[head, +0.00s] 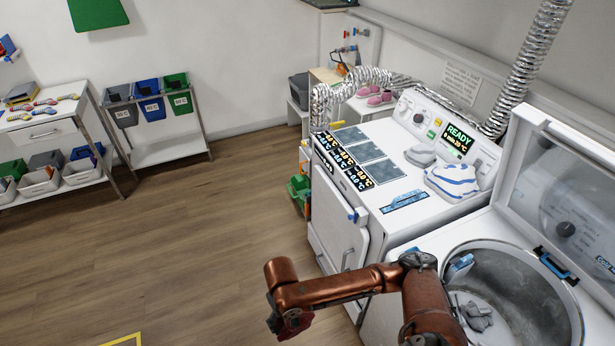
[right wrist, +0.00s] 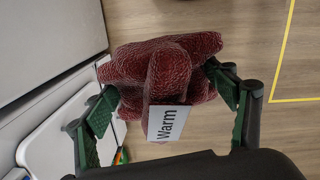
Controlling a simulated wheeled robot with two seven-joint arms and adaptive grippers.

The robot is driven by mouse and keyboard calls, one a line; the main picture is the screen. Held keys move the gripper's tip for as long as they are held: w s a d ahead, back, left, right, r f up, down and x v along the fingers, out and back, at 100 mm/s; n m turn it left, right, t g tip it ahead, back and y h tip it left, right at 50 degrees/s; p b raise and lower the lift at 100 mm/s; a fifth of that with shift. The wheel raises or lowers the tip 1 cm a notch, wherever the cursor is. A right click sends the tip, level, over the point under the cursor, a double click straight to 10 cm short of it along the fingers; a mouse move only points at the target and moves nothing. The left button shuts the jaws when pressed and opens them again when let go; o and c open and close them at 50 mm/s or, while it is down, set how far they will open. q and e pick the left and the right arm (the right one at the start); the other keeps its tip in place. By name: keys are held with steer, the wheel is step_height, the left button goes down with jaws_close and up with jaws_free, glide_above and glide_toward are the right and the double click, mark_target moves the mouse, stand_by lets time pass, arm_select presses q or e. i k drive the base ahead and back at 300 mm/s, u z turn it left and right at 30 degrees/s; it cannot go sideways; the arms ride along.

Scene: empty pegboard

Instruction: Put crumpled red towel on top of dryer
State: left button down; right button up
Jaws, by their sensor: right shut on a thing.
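The crumpled red towel (right wrist: 160,65) is held between the green fingers of my right gripper (right wrist: 168,88) in the right wrist view. A white label reading "Warm" (right wrist: 167,123) is on it. In the head view, a dark red patch (head: 291,323) shows below the end of my right arm, low in front of the machines; I cannot tell towel from gripper there. The dryer (head: 398,214) is the white machine with a "READY" display. On its top lie a white-and-blue cloth (head: 452,181) and a grey cloth (head: 420,156). My left gripper is not in view.
An open-lidded washer (head: 398,318) with a metal drum stands right of the dryer. Grey panels (head: 361,148) with temperature labels cover the dryer top's left part. A silver hose (head: 350,82) runs behind. Bins (head: 150,100) and a white table (head: 40,112) stand left.

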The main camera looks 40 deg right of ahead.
mark_target(394, 146)
steer(key=u, duration=0.15)
steer(key=i, duration=1.45)
steer(key=z, duration=0.8)
steer(key=i, duration=0.95)
steer(key=z, duration=1.05)
